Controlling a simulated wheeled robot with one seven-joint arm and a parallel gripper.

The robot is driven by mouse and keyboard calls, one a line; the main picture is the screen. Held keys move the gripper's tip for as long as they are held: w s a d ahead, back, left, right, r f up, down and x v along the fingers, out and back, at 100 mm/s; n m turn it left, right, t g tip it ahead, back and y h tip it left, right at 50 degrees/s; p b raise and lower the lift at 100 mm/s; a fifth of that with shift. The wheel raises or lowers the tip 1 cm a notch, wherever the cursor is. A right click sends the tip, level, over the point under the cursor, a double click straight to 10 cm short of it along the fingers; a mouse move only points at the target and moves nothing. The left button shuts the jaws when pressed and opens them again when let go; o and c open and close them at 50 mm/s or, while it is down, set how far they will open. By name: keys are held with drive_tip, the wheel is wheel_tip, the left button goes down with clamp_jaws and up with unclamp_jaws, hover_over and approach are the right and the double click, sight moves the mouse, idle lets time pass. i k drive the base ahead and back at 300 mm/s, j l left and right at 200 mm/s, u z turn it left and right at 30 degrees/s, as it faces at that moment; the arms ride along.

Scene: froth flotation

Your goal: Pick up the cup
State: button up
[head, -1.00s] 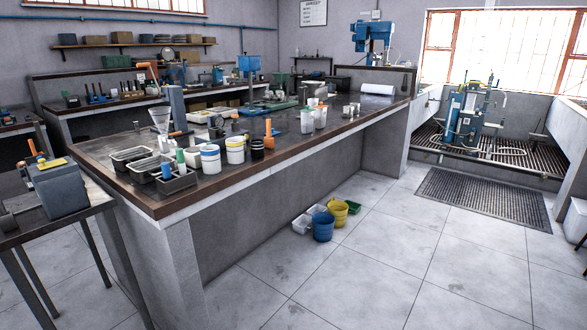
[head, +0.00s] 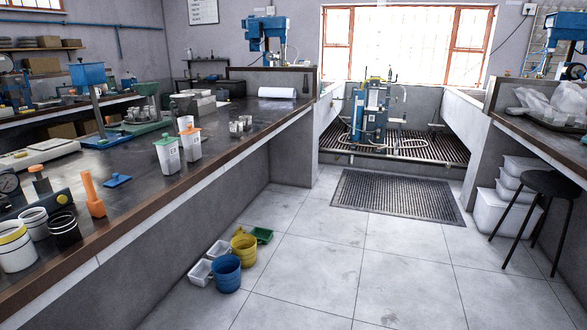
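Several things on the long dark bench could be the cup, and I cannot tell which is meant. Small metallic cups (head: 238,127) stand near the bench's front edge, right of two tall white containers. One white container has a green lid (head: 167,156) and the other an orange top (head: 190,145). At the left, near the edge, stand a white tub with a yellow rim (head: 15,250), a white tub (head: 37,226) and a black tub (head: 65,234). My gripper is not in view.
A blue bucket (head: 226,274), a yellow bucket (head: 244,248) and small trays sit on the floor beside the bench (head: 165,222). A black stool (head: 548,186) and white bins (head: 505,215) stand at right. The tiled floor between, with a grate (head: 395,198), is clear.

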sight(247, 120)
drive_tip(key=i+j+z, duration=0.1)
drive_tip(key=i+z, duration=0.4)
drive_tip(key=i, duration=1.35)
drive_tip(key=i+u, duration=0.35)
drive_tip(key=i+l+u, duration=0.2)
drive_tip(key=i+u, duration=0.15)
drive_tip(key=i, duration=0.15)
drive_tip(key=i+l+u, duration=0.55)
drive_tip(key=i+u, duration=0.2)
drive_tip(key=i+l+u, duration=0.4)
